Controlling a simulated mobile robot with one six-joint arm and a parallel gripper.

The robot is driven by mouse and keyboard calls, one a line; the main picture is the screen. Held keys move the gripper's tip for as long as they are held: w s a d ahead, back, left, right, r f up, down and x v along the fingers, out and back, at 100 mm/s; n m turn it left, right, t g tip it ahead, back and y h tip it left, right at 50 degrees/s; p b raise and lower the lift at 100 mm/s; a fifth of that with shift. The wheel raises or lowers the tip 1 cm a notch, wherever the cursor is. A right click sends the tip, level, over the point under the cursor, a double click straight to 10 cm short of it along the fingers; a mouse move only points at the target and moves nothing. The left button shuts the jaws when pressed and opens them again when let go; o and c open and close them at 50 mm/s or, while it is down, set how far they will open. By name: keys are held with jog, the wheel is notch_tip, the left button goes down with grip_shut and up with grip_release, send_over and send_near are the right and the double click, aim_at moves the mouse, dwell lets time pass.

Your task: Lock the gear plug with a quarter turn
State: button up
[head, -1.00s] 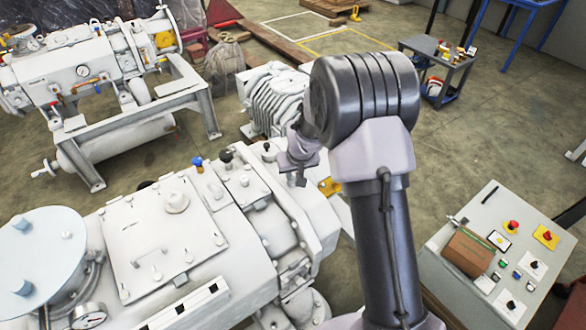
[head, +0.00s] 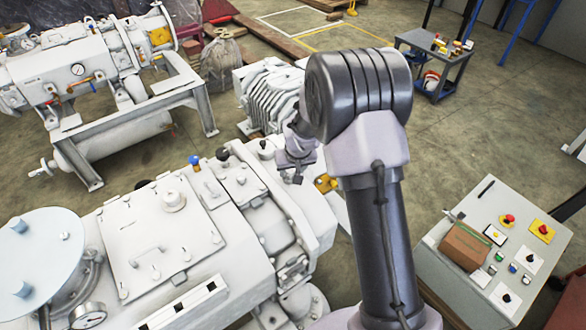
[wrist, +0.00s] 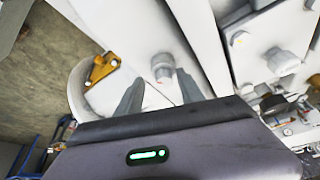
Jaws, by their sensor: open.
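A small grey plug with a reddish mark on its end (wrist: 162,67) stands on a pale flat face of the white machine in the wrist view. It looks like the gear plug, but I cannot tell its locking state. My gripper (wrist: 160,84) is open, with one dark finger on each side of the plug's line. The plug shows just beyond the fingertips, and I see no contact. In the head view my gripper (head: 292,174) hangs over the right end of the white machine (head: 225,262). The plug cannot be made out there.
A yellow bracket (wrist: 102,69) sits left of the plug in the wrist view. Black and blue knobs (head: 194,161) rise from the machine top. A control panel (head: 470,285) stands at right. Open floor (head: 470,130) lies beyond my arm.

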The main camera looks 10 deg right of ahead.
jog(key=shift+r, duration=0.4)
jog(key=p+v, duration=0.4)
jog(key=v, duration=1.2)
jog(key=shift+s+r+p, duration=0.15)
jog(key=shift+r+p, duration=0.1)
jog(key=shift+p, duration=0.15)
